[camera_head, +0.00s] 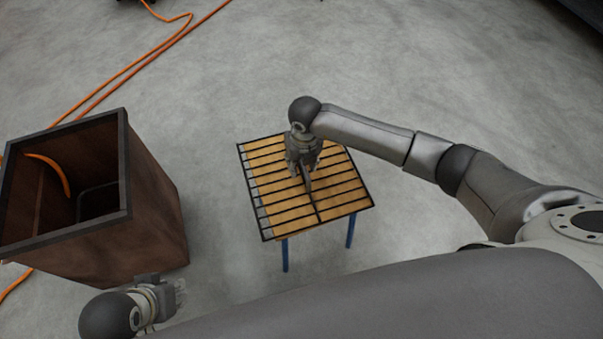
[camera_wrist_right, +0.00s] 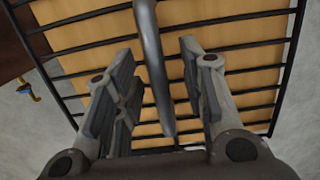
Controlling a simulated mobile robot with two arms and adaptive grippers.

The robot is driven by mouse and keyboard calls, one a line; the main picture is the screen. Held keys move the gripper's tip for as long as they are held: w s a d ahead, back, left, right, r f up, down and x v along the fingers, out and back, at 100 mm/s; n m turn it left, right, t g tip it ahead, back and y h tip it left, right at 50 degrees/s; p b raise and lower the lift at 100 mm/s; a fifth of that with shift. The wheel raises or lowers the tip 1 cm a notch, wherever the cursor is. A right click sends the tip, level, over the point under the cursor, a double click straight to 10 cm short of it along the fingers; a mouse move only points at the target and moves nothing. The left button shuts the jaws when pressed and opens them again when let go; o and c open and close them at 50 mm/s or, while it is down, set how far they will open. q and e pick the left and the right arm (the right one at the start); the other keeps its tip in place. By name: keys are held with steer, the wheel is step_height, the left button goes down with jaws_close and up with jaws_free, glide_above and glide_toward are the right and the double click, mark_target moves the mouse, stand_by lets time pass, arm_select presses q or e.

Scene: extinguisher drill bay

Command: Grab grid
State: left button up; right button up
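A black wire grid (camera_head: 268,211) lies over a small wooden-topped table (camera_head: 334,208) with blue legs. My right gripper (camera_head: 306,184) is over the middle of the grid, pointing down. In the right wrist view my right gripper (camera_wrist_right: 158,95) has its fingers apart. A grey rod (camera_wrist_right: 151,55) runs between them, with a visible gap on both sides. Whether this rod is a handle of the grid, I cannot tell. The grid's thin bars (camera_wrist_right: 240,97) show behind the fingers. My left gripper (camera_head: 172,295) is at the lower left, away from the grid; its finger opening is unclear.
A tall brown open-topped box (camera_head: 150,205) stands left of the table, close to my left gripper. An orange hose or cable (camera_head: 130,68) runs over the floor behind the box. The grey concrete floor (camera_head: 440,70) is clear behind and right of the table.

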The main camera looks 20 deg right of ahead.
jaws_close()
stand_by(0.5)
steer(key=shift+w+r, duration=0.1)
steer(key=shift+w, duration=0.05)
